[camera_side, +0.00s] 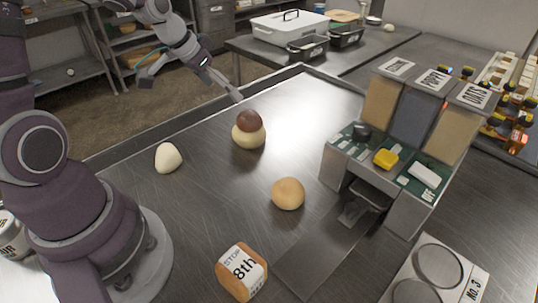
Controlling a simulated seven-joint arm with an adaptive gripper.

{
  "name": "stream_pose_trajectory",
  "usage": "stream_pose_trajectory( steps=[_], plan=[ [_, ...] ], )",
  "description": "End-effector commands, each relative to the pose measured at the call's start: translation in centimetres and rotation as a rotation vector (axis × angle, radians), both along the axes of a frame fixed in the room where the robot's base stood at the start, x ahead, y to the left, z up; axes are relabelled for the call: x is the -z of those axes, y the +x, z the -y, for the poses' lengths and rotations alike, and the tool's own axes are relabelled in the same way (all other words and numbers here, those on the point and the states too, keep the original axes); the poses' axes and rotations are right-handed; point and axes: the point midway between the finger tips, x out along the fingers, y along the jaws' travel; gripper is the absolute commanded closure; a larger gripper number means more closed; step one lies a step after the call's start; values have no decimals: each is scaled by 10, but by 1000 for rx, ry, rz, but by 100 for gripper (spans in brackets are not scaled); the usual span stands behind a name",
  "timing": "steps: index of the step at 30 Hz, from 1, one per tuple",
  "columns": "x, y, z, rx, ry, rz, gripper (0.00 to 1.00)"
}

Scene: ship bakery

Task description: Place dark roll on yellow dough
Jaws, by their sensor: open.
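The dark roll (250,119) is a brown ball resting on top of the yellow dough (249,138), a pale yellow ball on the metal table. The two touch and look stacked upright. My gripper (192,92) is open and empty, above and to the left of the stack at the table's far left edge. One finger reaches toward the dark roll, with a visible gap between them in the picture. The dough's top is hidden under the roll.
A white dough lump (168,158) lies left of the stack and a tan roll (288,193) to its lower right. A labelled loaf (242,272) sits at the front. A dispenser (390,160) with labelled bins stands right. A pan plate (437,270) lies front right. The table (215,185) between is clear.

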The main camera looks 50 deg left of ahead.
Motion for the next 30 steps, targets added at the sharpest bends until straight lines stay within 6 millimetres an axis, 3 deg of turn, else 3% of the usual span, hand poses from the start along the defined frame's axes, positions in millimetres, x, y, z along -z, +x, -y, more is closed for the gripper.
stream_pose_trajectory(
  steps=[5,8,11,15,20,30],
  plan=[
    [-16,-9,0,1,3,0,9],
    [-30,-18,15,17,24,-8,9],
    [-53,-41,44,32,57,-24,9],
    [-73,-86,77,24,69,-29,9],
    [-77,-121,91,3,46,-25,9],
    [-77,-128,93,-5,37,-27,9]
  ],
)
